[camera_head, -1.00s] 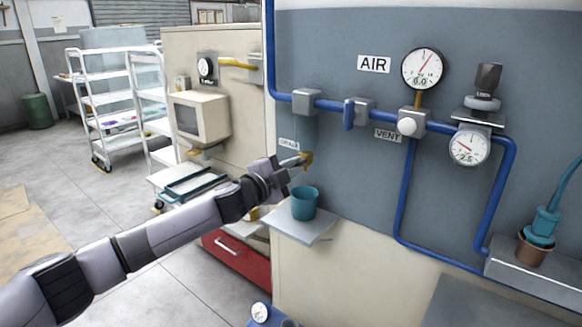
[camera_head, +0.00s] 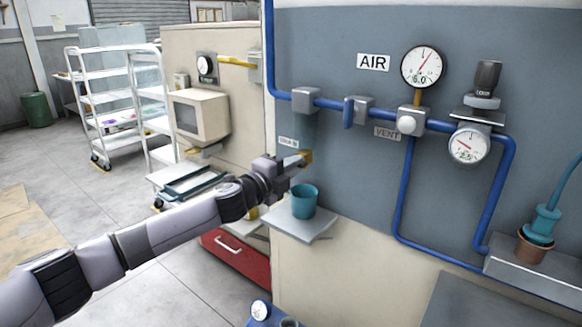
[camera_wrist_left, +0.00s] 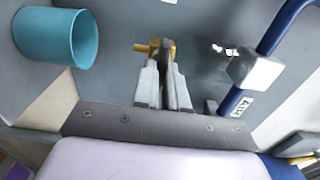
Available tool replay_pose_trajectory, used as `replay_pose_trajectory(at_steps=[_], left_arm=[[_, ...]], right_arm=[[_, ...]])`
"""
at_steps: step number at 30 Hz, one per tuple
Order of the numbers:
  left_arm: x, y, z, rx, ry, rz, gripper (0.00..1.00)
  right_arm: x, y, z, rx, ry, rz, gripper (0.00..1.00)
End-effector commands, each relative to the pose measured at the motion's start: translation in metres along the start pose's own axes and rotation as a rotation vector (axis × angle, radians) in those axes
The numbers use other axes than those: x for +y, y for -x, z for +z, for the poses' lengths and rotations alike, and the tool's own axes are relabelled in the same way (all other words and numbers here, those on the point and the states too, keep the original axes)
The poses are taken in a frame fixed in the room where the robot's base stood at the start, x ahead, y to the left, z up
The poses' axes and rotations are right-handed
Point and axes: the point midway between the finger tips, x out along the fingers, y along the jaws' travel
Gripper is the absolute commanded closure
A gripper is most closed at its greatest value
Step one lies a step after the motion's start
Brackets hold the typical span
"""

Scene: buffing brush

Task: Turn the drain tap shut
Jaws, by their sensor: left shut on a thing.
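The drain tap is a small yellow fitting (camera_head: 306,157) on the blue-grey wall, under the "DRAIN" label (camera_head: 288,142). My left gripper (camera_head: 295,162) reaches it from the left. In the left wrist view the gripper (camera_wrist_left: 165,60) is shut on the tap's dark handle, and the yellow tap body (camera_wrist_left: 146,47) shows beside the fingertips. The fingers hide much of the handle, so its exact angle is hard to tell. A teal cup (camera_head: 304,203) stands on a small shelf below the tap. My right gripper is not in view.
The small grey shelf (camera_head: 327,228) juts from the wall. Blue pipes (camera_head: 401,205) with a vent valve (camera_head: 411,121) and gauges (camera_head: 424,67) run along the wall to the right. A beige cabinet (camera_head: 245,120) stands behind my arm.

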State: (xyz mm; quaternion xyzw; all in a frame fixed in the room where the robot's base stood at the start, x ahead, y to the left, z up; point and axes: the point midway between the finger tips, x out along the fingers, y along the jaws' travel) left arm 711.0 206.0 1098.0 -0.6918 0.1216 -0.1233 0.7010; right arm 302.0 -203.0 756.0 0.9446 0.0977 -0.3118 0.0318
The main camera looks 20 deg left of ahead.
Motion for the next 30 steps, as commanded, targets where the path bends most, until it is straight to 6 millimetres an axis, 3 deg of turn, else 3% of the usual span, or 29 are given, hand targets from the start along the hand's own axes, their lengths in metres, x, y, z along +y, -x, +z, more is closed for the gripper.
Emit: replay_pose_trajectory(at_steps=[7, 9, 10, 22, 30], left_arm=[[0.000, 0.000, 0.000, 0.001, -0.007, 0.000, 1.00], [0.000, 0.000, 0.000, 0.001, -0.006, 0.000, 0.72], [0.000, 0.000, 0.000, 0.001, -0.006, 0.000, 0.63], [0.001, 0.003, 0.001, 0.000, -0.003, 0.000, 0.63], [0.002, 0.028, 0.001, 0.000, -0.004, 0.001, 0.63]], right_arm=[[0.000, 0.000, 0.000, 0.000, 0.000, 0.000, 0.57], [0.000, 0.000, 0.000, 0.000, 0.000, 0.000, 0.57], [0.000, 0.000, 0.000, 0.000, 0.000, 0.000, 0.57], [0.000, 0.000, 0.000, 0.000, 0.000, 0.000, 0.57], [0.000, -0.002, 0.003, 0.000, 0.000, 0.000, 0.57]])
